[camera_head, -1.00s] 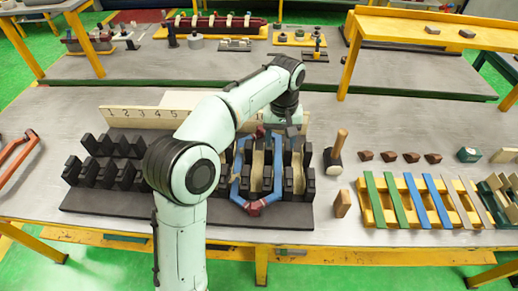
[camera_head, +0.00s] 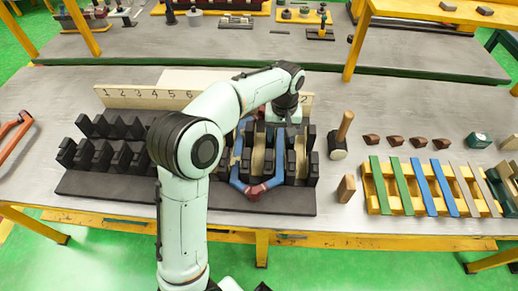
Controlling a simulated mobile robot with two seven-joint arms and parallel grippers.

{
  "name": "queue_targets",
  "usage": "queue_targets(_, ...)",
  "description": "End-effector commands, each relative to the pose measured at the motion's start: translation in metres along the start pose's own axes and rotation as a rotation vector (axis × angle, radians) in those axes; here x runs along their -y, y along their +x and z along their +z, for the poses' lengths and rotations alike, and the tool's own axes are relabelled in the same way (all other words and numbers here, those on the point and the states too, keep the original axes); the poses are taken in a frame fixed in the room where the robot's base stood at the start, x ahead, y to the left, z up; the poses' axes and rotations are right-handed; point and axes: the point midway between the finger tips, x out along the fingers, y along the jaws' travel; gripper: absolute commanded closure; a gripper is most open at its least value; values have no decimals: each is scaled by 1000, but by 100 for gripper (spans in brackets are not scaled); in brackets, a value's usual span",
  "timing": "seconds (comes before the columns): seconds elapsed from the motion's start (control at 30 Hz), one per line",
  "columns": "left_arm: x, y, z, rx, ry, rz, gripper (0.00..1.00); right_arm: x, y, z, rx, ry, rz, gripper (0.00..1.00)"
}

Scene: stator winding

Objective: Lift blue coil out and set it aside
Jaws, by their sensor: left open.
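The blue coil (camera_head: 237,172) sits in the slots of the right part of the dark stator block (camera_head: 110,188). Its front end has a red-brown wrapped part. My left gripper (camera_head: 285,115) points down over the far right part of the coil, among the black teeth. It is open, but its fingertips are small and partly hidden, and I cannot tell whether they touch the coil. My left arm covers the middle of the block. My right gripper is not in view.
A numbered board (camera_head: 130,98) stands behind the block. A wooden-handled mallet (camera_head: 342,135) and a wooden block (camera_head: 346,188) stand to its right. A yellow rack (camera_head: 385,205) holds coloured strips. An orange-red frame (camera_head: 12,135) lies far left. Grey table is free between them.

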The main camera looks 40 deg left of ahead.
Motion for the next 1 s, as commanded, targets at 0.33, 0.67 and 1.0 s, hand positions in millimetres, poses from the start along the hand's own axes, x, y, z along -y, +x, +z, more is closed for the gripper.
queue_targets(0.33, -1, 42, 3, 1, 0, 0, 44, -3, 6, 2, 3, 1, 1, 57)
queue_targets(0.67, -1, 41, 3, 0, 0, 0, 83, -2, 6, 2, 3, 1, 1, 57)
queue_targets(1.0, -1, 41, 3, -1, 1, 0, 100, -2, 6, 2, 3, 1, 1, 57)
